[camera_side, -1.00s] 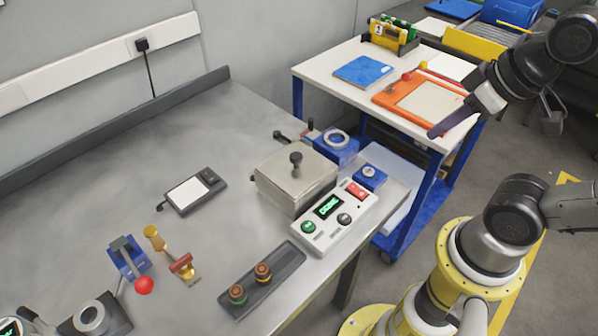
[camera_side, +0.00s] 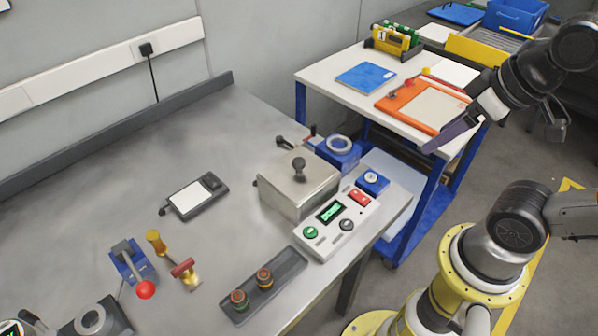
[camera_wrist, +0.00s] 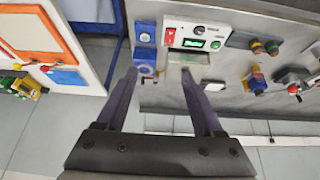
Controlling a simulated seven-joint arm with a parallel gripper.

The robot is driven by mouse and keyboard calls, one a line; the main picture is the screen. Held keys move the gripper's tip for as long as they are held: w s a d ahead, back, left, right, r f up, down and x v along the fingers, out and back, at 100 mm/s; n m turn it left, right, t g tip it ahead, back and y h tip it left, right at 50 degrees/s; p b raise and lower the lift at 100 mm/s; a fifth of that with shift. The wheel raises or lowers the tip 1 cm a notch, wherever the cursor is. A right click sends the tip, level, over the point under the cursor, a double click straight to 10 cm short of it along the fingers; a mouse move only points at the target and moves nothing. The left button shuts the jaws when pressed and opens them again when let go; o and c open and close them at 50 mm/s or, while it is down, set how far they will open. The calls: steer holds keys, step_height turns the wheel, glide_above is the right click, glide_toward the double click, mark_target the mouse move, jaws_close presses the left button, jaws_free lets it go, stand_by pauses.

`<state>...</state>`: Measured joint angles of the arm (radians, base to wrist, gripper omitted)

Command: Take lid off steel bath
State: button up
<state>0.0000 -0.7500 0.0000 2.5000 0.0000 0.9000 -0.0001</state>
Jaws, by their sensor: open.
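The steel bath (camera_side: 291,195) is a square metal box on the grey bench, behind the white control panel. Its lid (camera_side: 318,178) is on top, with a dark round knob (camera_side: 299,165) standing up from it. In the wrist view the bath (camera_wrist: 187,73) shows in part, ahead between my fingers. My gripper (camera_side: 428,149) is open and empty. It is in the air to the right of the bath, well apart from it, in front of the white side table. In the wrist view its two long fingers (camera_wrist: 158,80) are spread apart.
The control panel (camera_side: 335,228) with a green display sits in front of the bath. Blue units (camera_side: 374,181) stand to the bath's right. A dark tray (camera_side: 263,285) with two ringed knobs lies nearer. The side table (camera_side: 345,58) holds an orange clipboard (camera_side: 405,107). The bench's back left is clear.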

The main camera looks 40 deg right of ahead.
steer(key=w+a+r+n, duration=0.2)
steer(key=w+r+n, duration=0.35)
steer(key=n, duration=0.55)
steer(key=n+g+y, duration=0.2)
steer(key=n+g, duration=0.4)
steer(key=n, duration=0.6)
glide_above(299, 161)
steer(key=f, duration=1.5)
steer(key=shift+w+f, duration=0.25)
steer(key=shift+f, duration=0.15)
steer(key=shift+s+f, duration=0.2)
steer(key=shift+f, duration=2.65)
steer(key=shift+r, duration=0.1)
jaws_close()
